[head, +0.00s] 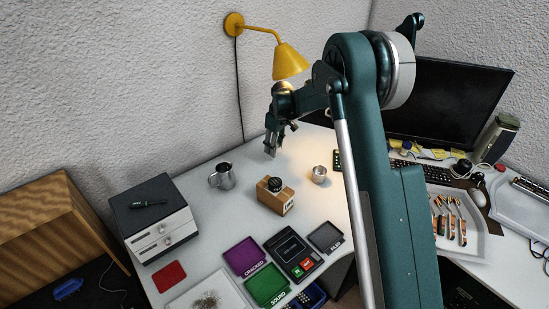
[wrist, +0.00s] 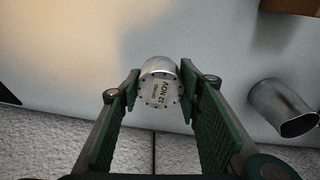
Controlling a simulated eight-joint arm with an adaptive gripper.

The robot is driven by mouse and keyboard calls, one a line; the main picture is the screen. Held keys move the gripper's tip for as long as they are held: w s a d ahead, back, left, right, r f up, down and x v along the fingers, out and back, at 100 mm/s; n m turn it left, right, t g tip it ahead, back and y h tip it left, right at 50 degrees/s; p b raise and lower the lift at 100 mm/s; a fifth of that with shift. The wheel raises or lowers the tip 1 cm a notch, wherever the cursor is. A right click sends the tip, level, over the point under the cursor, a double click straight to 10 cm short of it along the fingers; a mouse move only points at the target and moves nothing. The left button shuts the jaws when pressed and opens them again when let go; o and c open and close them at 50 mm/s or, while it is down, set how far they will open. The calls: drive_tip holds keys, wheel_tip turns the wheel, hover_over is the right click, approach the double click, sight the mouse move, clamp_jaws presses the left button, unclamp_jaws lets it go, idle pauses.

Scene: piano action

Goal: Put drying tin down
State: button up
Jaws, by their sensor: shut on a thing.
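In the head view my gripper (head: 271,151) hangs over the back of the white desk (head: 193,247), near the wall. The tin is hard to make out there. Its height above the desk is hard to judge.
A metal mug (head: 222,176) stands left of my gripper; it also shows in the wrist view (wrist: 284,108). A wooden block with a dark top (head: 276,195) and a small metal cup (head: 319,174) stand in front. A yellow lamp (head: 287,61) hangs above.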

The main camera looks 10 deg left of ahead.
sight(274, 162)
drive_tip(key=shift+f, duration=0.5)
drive_tip(key=shift+f+b, duration=0.55)
drive_tip(key=shift+f, duration=1.45)
drive_tip(key=shift+w+a+f, duration=0.1)
drive_tip(key=shift+a+f, duration=0.05)
drive_tip(key=shift+f, duration=0.3)
drive_tip(key=shift+f, duration=0.15)
drive_tip(key=o, duration=1)
